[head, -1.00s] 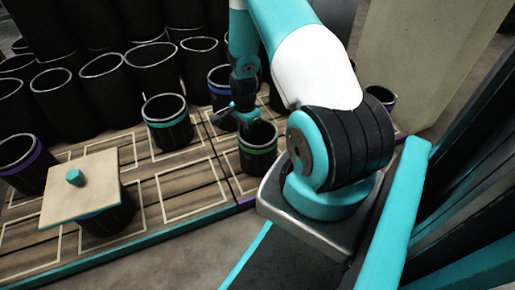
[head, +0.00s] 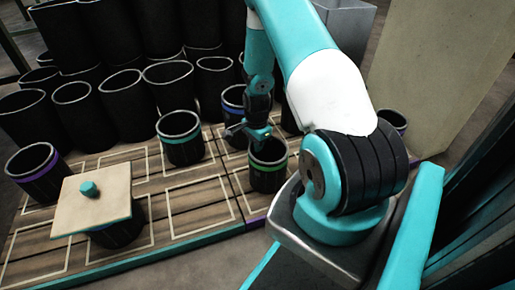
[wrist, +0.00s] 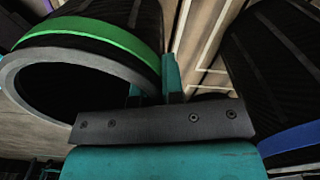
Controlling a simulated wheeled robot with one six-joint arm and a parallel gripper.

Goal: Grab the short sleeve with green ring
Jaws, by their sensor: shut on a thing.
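The short black sleeve with a green ring (head: 267,181) stands upright on the wooden pallet, close in front of my arm. In the wrist view its green band (wrist: 95,32) and grey rim fill the upper left. My gripper (head: 259,141) is at the sleeve's rim on its far side. In the wrist view my gripper (wrist: 153,84) is shut on the sleeve wall, with one finger inside the opening and one outside. Whether the sleeve's base touches the pallet is hard to tell.
A blue-ringed sleeve (head: 234,134) stands close behind my gripper. A teal-ringed sleeve (head: 181,150), a purple-ringed sleeve (head: 40,180) and a board with a teal knob (head: 105,205) on a sleeve are to the left. Tall black sleeves (head: 127,105) crowd the back.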

